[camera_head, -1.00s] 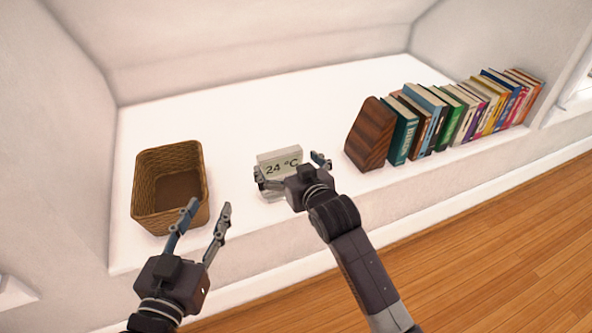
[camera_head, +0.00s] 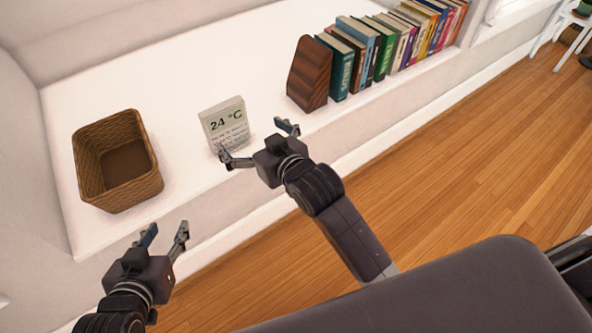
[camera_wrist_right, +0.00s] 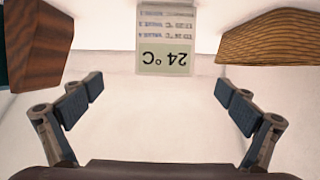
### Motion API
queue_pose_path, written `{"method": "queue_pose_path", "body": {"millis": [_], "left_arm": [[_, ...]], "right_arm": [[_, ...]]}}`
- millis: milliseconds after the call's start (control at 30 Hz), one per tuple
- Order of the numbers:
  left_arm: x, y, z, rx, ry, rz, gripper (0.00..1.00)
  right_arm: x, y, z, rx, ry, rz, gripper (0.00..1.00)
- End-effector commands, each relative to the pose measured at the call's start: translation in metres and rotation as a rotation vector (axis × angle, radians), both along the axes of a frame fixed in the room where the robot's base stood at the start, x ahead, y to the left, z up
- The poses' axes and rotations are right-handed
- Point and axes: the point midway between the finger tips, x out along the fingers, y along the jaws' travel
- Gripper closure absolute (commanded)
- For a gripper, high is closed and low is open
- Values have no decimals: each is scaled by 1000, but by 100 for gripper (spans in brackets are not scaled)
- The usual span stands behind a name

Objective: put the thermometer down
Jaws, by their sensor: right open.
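The thermometer (camera_head: 225,124) is a small pale block with a display reading 24 °C. It stands upright on the white ledge, between the basket and the books. In the right wrist view the thermometer (camera_wrist_right: 166,40) shows upside down, beyond the fingertips and apart from them. My right gripper (camera_head: 257,143) is open and empty, just in front of the thermometer; its spread fingers also show in the right wrist view (camera_wrist_right: 160,92). My left gripper (camera_head: 168,236) has its fingers apart, with nothing between them, in front of the ledge below the basket.
A brown woven basket (camera_head: 150,185) stands on the ledge to the left. A dark wooden bookend (camera_head: 307,74) and a row of books (camera_head: 343,68) stand to the right. The ledge (camera_head: 180,85) is bare behind the thermometer. A wooden floor (camera_head: 450,170) lies in front.

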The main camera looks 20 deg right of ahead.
Motion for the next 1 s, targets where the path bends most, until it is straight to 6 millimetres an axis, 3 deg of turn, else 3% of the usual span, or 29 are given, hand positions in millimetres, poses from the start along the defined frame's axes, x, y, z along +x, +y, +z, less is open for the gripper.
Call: {"method": "queue_pose_path", "body": {"millis": [200,400,567,1000], "left_arm": [[0,0,0,0,-1,0,60],[0,0,0,0,-1,0,60],[0,0,0,0,-1,0,60],[0,0,0,0,-2,0,60]], "right_arm": [[-82,-52,-39,-29,129,-56,0],[-140,-86,-52,-70,214,-86,0],[-158,-95,-54,-86,239,-93,0],[-158,-96,-54,-88,240,-93,0]]}}
